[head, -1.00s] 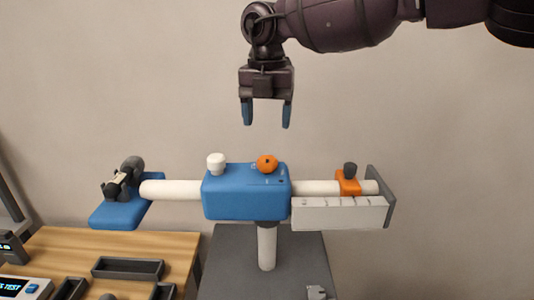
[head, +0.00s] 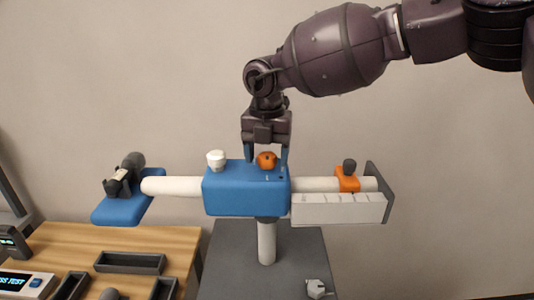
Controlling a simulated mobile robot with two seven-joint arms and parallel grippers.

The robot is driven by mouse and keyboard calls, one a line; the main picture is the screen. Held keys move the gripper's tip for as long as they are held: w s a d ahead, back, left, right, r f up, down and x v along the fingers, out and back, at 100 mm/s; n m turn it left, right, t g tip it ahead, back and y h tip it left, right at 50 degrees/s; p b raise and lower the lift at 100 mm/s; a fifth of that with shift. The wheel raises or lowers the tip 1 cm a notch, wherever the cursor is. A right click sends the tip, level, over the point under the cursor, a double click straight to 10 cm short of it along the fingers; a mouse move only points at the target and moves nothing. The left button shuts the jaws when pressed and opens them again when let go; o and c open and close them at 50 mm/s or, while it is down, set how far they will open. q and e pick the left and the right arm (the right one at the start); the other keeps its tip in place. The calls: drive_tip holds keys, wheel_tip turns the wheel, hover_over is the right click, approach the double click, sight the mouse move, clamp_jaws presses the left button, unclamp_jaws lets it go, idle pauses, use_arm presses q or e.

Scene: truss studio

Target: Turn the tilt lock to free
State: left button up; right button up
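An orange knob (head: 266,160) sits on top of the blue block (head: 245,190) in the middle of the beam; it looks like the tilt lock. A white knob (head: 216,160) stands on the same block to its left. My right gripper (head: 267,155) points down over the orange knob, one finger on each side of it. Its fingers are apart; I cannot tell whether they touch the knob. My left gripper is not in view.
The white beam (head: 175,186) carries a blue platform (head: 128,210) with a dark device at left and an orange slider (head: 347,180) with a dark knob at right. A white ruled plate (head: 338,208) hangs below. A wooden table (head: 150,240) with dark trays stands at lower left.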

drive_tip(key=c, duration=0.9)
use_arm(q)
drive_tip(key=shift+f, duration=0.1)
use_arm(e)
drive_tip(key=shift+o, duration=0.2)
